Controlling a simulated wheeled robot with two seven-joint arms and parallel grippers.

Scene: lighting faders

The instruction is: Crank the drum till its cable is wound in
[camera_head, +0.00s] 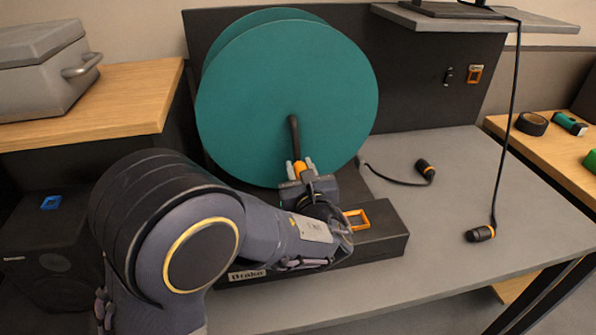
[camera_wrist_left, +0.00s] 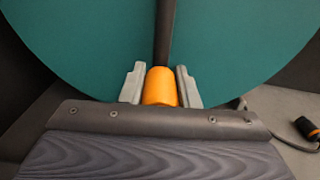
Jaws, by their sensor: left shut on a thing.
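The teal drum (camera_head: 250,100) stands upright on a dark base (camera_head: 380,238) on the grey table; it also fills the top of the left wrist view (camera_wrist_left: 80,45). A dark crank arm (camera_head: 294,135) points down from near the drum's centre to an orange handle (camera_head: 299,167). My left gripper (camera_head: 297,172) is shut on the handle, with one finger on each side of it in the left wrist view (camera_wrist_left: 161,88). A black cable (camera_head: 395,180) comes out from behind the drum's lower right and ends in a connector (camera_head: 425,168) on the table. My right gripper is out of view.
A second cable (camera_head: 508,120) hangs from the upper shelf (camera_head: 470,19) to a connector (camera_head: 481,233) on the grey table (camera_head: 440,270). An orange frame (camera_head: 357,219) is on the base. A grey case (camera_head: 45,70) sits at left. Open table lies right of the base.

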